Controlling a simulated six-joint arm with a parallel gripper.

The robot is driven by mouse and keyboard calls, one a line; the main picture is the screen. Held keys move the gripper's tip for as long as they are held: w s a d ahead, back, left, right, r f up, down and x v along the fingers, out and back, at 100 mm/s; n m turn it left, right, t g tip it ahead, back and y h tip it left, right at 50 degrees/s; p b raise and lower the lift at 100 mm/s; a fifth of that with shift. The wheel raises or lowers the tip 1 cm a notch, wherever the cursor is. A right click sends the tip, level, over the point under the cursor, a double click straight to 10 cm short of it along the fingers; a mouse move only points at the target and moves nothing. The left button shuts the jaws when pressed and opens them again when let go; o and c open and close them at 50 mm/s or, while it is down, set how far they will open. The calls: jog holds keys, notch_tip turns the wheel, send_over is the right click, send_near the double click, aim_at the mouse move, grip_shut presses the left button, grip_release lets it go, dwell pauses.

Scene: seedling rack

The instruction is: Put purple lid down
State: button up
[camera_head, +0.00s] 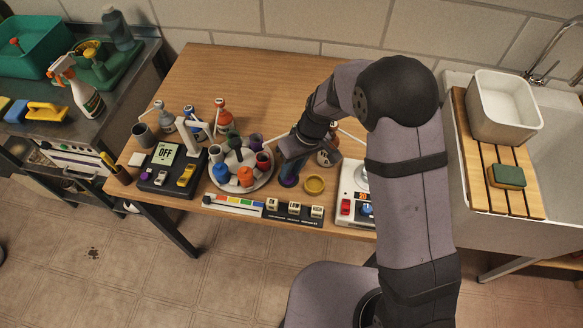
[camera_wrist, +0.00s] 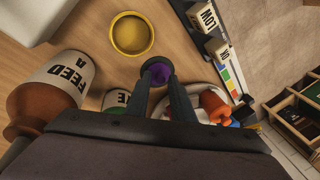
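The purple lid (camera_wrist: 160,73) shows between my fingertips in the wrist view, with a greyish round rim around it. In the head view a small purple-blue piece (camera_head: 288,181) shows just under my fingertips, beside the yellow dish. My gripper (camera_wrist: 158,80) is closed in on the lid from both sides, pointing down at the table. My gripper (camera_head: 290,165) hides part of the lid in the head view. I cannot tell whether the lid touches the table.
A yellow round dish (camera_wrist: 131,52) lies close by on the wooden table. A round tray (camera_head: 263,182) of capped pots stands to the left. Labelled blocks (camera_head: 294,211) line the front edge. A white device (camera_head: 349,205) stands right. A "FEED A" bottle (camera_wrist: 66,75) is near my gripper.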

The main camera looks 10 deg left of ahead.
jog(key=shift+o, duration=0.2)
jog(key=shift+r, duration=0.2)
jog(key=b+v, duration=0.3)
jog(key=v, duration=0.9)
jog(key=shift+d, duration=0.2)
jog(key=s+d+f+m+h, duration=0.1)
jog(key=s+d+f+m, duration=0.1)
jog(key=s+d+m, duration=0.2)
jog(key=s+d+f+m+h, duration=0.1)
jog(key=s+d+m, duration=0.3)
jog(key=s+d, duration=0.7)
jog(key=d+f, duration=0.1)
jog(key=d, duration=0.4)
jog(key=shift+s+d+t+h, duration=0.2)
jog(key=shift+d+t+h, duration=0.05)
jog(key=shift+t+h, duration=0.15)
